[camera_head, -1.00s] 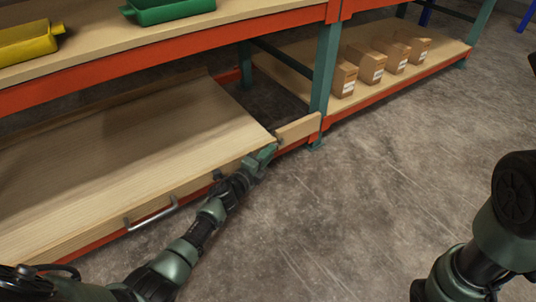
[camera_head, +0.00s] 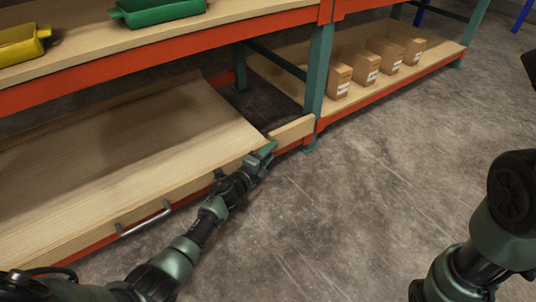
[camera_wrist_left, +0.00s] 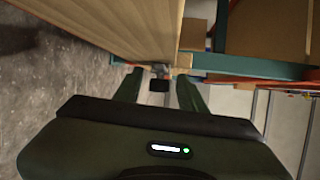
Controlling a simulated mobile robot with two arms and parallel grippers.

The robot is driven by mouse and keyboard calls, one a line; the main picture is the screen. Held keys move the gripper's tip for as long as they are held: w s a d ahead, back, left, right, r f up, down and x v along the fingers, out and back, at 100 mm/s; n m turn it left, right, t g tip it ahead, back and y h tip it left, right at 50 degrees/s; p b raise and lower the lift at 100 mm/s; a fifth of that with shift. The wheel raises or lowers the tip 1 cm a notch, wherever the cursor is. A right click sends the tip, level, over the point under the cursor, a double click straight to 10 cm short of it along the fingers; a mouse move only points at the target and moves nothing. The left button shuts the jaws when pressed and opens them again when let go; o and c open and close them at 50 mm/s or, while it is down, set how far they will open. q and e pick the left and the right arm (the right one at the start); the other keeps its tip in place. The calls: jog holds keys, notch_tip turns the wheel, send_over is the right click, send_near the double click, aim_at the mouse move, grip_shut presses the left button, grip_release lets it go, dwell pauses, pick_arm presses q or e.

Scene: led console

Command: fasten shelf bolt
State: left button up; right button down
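The pale wooden shelf board (camera_head: 120,140) has a metal handle (camera_head: 145,220) on its front edge. My left gripper (camera_head: 263,153) is at the right end of that front edge, beside a short wooden block (camera_head: 291,131). In the left wrist view, the two fingers of my left gripper (camera_wrist_left: 158,90) are apart. A small black knob, likely the bolt (camera_wrist_left: 159,84), shows between them at the end of the board (camera_wrist_left: 140,30). I cannot tell whether the fingers touch it. In the head view the gripper hides the bolt. My right arm shows at the right edge; its gripper is out of view.
A green upright post (camera_head: 319,75) stands just beyond the block. Several cardboard boxes (camera_head: 366,68) sit on the neighbouring lower shelf. A yellow bin (camera_head: 22,43) and a green bin (camera_head: 160,12) are on the upper shelf. The concrete floor (camera_head: 370,190) in front is clear.

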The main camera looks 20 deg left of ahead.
pick_arm(q)
jog(key=f+p+v, duration=0.1)
jog(key=p+v, duration=0.3)
jog(key=v, duration=0.3)
jog(key=shift+s+r, duration=0.45)
